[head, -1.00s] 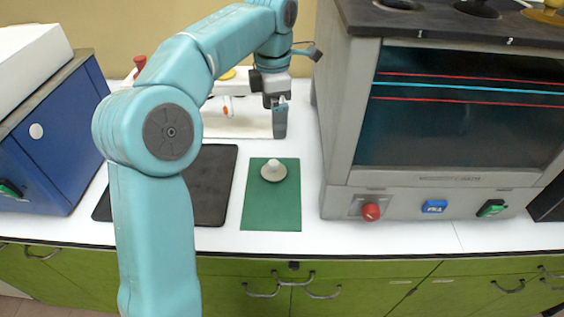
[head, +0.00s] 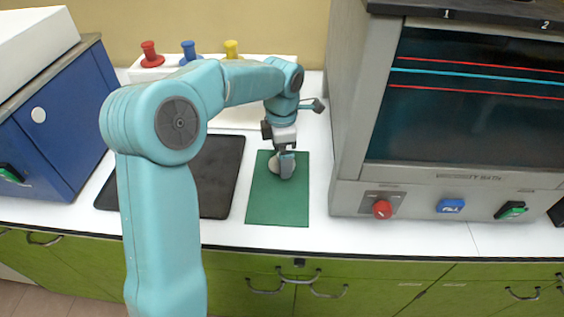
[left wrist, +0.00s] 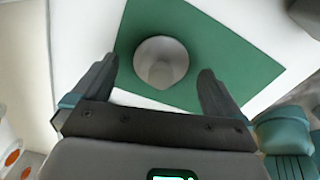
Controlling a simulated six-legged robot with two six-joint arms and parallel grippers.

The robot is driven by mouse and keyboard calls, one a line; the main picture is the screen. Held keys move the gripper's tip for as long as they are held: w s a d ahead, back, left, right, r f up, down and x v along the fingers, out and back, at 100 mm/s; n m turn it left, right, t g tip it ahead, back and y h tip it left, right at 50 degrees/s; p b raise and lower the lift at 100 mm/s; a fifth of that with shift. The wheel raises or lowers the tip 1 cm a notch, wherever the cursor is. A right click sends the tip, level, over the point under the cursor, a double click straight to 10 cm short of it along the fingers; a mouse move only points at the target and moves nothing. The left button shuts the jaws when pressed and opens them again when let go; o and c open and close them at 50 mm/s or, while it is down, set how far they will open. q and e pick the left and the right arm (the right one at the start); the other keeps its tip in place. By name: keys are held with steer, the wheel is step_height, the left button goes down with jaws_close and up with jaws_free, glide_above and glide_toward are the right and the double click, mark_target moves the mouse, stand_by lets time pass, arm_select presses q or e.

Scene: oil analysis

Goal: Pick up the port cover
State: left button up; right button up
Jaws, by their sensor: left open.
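The port cover (head: 274,164), a pale grey disc with a raised knob, lies on the green mat (head: 277,205). In the head view my left gripper (head: 287,168) is over it and hides part of it. In the left wrist view the port cover (left wrist: 161,62) sits ahead of and between the two open fingers of my left gripper (left wrist: 160,85), with its knob facing the camera. The fingers are apart, and nothing is held between them. My right gripper is in neither view.
A black tray (head: 205,190) lies left of the mat. A grey machine (head: 350,165) with a dark window and buttons stands to the right. A blue box (head: 50,140) is at the left. Red, blue and yellow knobs (head: 188,50) stand behind my arm.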

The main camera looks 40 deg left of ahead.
arm_select(q)
steer(key=shift+d+f, duration=0.1)
steer(key=shift+f, duration=0.35)
steer(key=shift+s, duration=0.15)
steer(key=shift+c, duration=0.3)
steer(key=c, duration=1)
steer(key=shift+c, duration=0.4)
